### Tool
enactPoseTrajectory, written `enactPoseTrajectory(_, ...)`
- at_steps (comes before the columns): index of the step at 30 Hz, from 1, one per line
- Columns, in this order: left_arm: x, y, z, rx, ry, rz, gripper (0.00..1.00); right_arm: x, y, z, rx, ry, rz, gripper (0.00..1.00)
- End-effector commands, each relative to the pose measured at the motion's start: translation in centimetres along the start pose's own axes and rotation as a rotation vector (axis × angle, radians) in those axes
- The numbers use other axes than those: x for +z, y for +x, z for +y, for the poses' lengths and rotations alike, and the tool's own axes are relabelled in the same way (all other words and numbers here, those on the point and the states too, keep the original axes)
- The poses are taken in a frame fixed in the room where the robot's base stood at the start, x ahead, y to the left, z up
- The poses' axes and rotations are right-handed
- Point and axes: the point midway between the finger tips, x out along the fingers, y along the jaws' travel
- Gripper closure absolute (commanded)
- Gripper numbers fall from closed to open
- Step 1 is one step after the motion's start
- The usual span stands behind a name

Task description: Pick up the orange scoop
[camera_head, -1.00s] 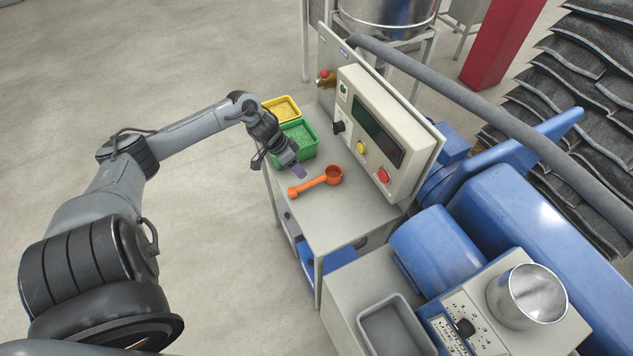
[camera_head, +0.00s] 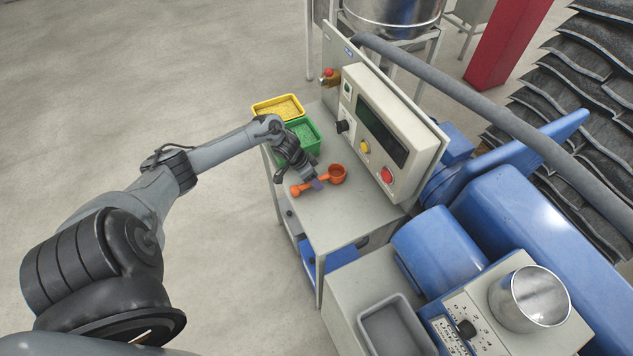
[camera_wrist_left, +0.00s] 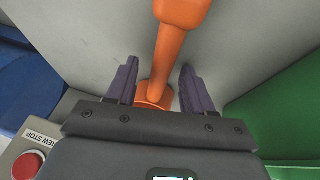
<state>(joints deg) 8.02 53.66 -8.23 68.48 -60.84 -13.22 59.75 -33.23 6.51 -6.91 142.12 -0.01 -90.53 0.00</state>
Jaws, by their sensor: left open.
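The orange scoop (camera_head: 337,174) lies on the grey table top in front of the control panel. Its round cup is toward the panel and its handle points left. My left gripper (camera_head: 318,183) is at the scoop's handle and hides part of it. In the left wrist view the scoop's handle (camera_wrist_left: 166,55) runs between the two spread fingers of the left gripper (camera_wrist_left: 160,88), with a gap on each side. The cup is partly hidden behind the gripper body there. My right gripper is not in view.
A green bin (camera_head: 316,147) of green granules and a yellow bin (camera_head: 256,110) stand at the table's far end. The control panel (camera_head: 420,150) with a red button (camera_head: 386,175) stands close beside the scoop. The table's near part (camera_head: 335,222) is clear.

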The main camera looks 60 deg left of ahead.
Motion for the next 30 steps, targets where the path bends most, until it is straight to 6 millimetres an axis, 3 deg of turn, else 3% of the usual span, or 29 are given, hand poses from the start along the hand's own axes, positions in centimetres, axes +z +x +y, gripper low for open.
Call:
enactPoseTrajectory(16, 0.04, 0.2, -0.02, 0.0, 0.001, 0.0, 0.48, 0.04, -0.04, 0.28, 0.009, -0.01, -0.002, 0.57)
enactPoseTrajectory(26, 0.05, 0.2, -0.02, 0.0, 0.001, 0.0, 0.99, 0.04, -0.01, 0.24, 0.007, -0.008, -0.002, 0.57)
enactPoseTrajectory(30, 0.03, 0.18, -0.03, 0.0, 0.0, 0.001, 1.0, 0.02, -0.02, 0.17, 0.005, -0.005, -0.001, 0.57)
